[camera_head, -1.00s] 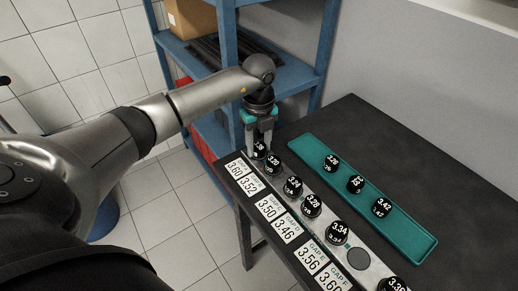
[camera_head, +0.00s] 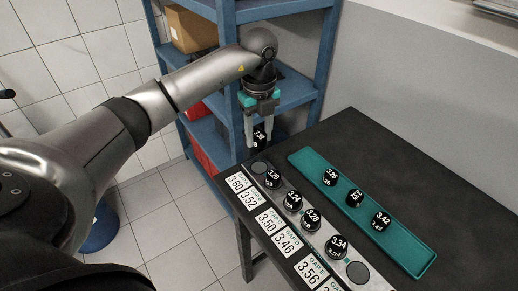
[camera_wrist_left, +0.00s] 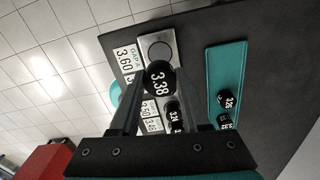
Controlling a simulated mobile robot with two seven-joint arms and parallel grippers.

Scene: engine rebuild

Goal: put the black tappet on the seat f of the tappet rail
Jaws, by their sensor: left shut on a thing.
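My left gripper (camera_head: 261,128) is shut on a black tappet (camera_head: 260,138) marked 3.38. It holds the tappet above the far end of the tappet rail (camera_head: 322,233). The left wrist view shows the tappet (camera_wrist_left: 158,78) upside of its number plain between the fingers. Below it on the rail is an empty round seat (camera_head: 259,168). Black tappets marked 3.30 (camera_head: 272,179), 3.24 (camera_head: 293,199), 3.28 (camera_head: 312,219) and 3.34 (camera_head: 336,246) sit along the rail. Another empty seat (camera_head: 358,272) is nearer me. Its seat letter cannot be read. My right gripper is not in view.
A green tray (camera_head: 416,256) on the dark table (camera_head: 440,160) holds three black tappets. White number cards (camera_head: 268,223) lie along the rail's left side. A blue shelf (camera_head: 228,60) stands behind the table's far end.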

